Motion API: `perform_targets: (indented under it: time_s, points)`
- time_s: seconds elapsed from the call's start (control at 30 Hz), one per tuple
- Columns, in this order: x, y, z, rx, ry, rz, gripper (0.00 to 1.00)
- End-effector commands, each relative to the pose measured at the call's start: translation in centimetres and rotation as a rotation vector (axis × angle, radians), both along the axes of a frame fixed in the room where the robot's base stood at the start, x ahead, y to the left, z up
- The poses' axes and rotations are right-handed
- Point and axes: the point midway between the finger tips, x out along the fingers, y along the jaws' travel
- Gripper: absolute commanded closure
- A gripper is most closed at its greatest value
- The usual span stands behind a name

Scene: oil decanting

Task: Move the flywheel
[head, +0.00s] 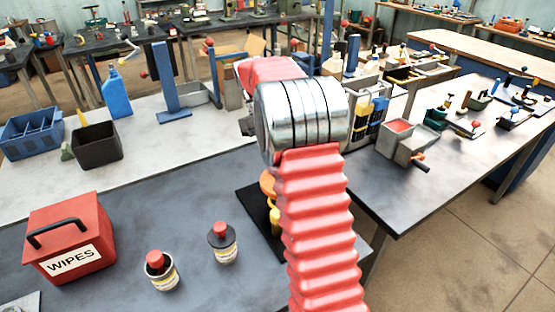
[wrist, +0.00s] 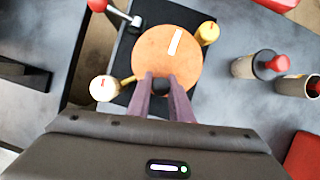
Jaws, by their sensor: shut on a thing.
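The flywheel looks to be the orange disc with a white mark (wrist: 180,62) in the wrist view, over a black plate (wrist: 128,52). A small part of the disc shows beside my arm in the head view (head: 267,184). My gripper (wrist: 161,86) is above the disc's near edge, its two purple-brown fingers closed around a small dark part there. The gripper itself is hidden behind my red arm in the head view. I cannot tell whether the disc is raised off the plate.
A yellow knob (wrist: 208,33) and a cream-topped post (wrist: 103,88) stand close beside the disc. Two red-capped containers (head: 161,270) (head: 223,243) and a red wipes box (head: 68,238) stand to the left on the bench. Grey bench between them is clear.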

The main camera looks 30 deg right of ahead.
Motion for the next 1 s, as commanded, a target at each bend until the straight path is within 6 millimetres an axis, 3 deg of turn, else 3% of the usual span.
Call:
perform_targets:
  time_s: [0.57,0.6,0.87,1.0]
  points:
    - [-0.03,0.24,-0.06,0.000,0.001,0.053,1.00]
    - [-0.03,0.24,-0.06,0.001,0.001,0.053,0.80]
    - [-0.02,0.22,-0.04,0.000,0.001,0.053,0.62]
    - [-0.01,0.22,-0.03,0.000,0.000,0.052,0.62]
